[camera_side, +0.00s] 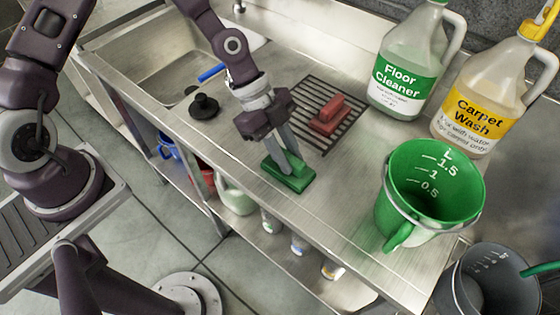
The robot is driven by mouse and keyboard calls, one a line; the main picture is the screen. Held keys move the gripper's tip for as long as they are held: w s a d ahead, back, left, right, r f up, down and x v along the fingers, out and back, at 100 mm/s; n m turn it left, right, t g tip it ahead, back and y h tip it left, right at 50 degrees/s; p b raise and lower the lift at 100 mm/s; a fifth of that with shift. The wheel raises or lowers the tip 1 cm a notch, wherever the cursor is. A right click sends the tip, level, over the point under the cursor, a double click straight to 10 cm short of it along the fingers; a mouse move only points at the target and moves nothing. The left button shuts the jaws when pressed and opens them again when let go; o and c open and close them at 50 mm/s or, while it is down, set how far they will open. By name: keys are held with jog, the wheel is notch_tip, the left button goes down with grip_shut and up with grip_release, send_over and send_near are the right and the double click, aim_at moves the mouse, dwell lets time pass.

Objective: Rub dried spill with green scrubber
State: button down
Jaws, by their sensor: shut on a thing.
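The green scrubber (290,180) is a flat block with a raised grip, at the front edge of the steel counter. My gripper (287,155) points down over it with its fingers shut on the scrubber's grip. The scrubber looks to be on or just above the counter; I cannot tell which. I cannot make out a dried spill; it may be hidden under the scrubber or too faint to see.
A red scrubber (328,116) lies on a dark slatted rack (345,92) behind. A green bucket (388,180), floor cleaner jug (402,100) and carpet wash jug (475,125) stand right. A black plunger-like stopper (204,106) and sink (165,62) are left. Bare counter (335,180) lies between scrubber and bucket.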

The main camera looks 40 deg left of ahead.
jog(key=shift+w+r, duration=0.1)
jog(key=shift+w, duration=1.35)
notch_tip(320, 180, up, 8)
jog(key=shift+s, duration=0.1)
